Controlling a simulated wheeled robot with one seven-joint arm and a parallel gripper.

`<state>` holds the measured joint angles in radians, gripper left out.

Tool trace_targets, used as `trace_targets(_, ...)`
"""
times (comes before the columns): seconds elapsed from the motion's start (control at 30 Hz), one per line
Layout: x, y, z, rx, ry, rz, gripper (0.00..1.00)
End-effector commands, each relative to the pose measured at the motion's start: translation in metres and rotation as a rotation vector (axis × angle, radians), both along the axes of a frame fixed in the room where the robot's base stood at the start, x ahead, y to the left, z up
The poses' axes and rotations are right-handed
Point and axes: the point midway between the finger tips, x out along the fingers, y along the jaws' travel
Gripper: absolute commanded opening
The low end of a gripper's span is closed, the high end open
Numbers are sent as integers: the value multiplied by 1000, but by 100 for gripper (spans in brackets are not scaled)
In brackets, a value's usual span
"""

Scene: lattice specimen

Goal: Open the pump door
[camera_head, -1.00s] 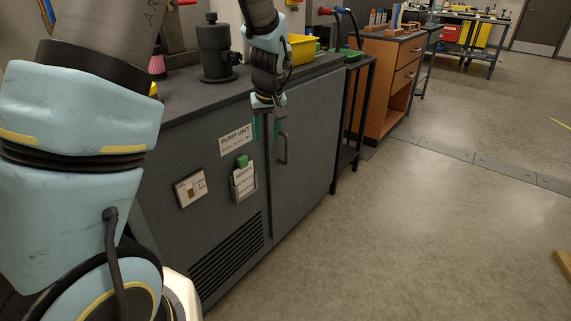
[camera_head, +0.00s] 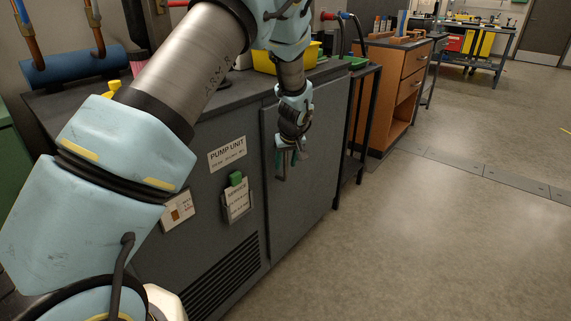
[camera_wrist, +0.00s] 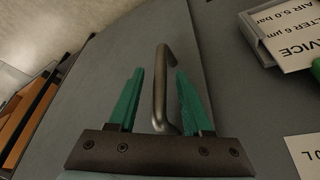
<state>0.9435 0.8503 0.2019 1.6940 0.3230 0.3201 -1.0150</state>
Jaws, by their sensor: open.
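The pump unit's grey door (camera_head: 308,185) appears shut, flush with the cabinet front (camera_head: 228,200) that carries the PUMP UNIT label. Its metal bar handle (camera_wrist: 160,88) shows in the wrist view, between the two green fingers of my gripper (camera_wrist: 158,92). The fingers are spread, with a gap on each side of the bar. In the head view my gripper (camera_head: 292,155) is in front of the door's left part and hides most of the handle (camera_head: 281,168). I cannot tell how deep the bar sits between the fingers.
A green-topped SERVICE card holder (camera_head: 237,198) and a small switch plate (camera_head: 179,210) are on the cabinet front, left of the door. A dark stand (camera_head: 366,125) and a wooden drawer unit (camera_head: 400,90) stand to the right. The floor in front is clear.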

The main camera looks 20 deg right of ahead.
Motion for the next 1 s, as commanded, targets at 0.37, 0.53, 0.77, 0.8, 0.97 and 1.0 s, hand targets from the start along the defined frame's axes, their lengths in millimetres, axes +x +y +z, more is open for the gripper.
trace_targets(0.37, 4, 0, -8, 0, 0, 0, 50)
trace_targets(0.53, 4, 0, -8, 0, 0, 0, 35)
trace_targets(0.77, 3, 0, -8, 0, 0, 0, 9)
trace_targets(0.8, 3, 0, -8, 0, 0, 0, 5)
trace_targets(0.97, 3, 0, -8, 0, 0, 0, 0)
trace_targets(1.0, 3, 0, -8, 0, 0, 0, 0)
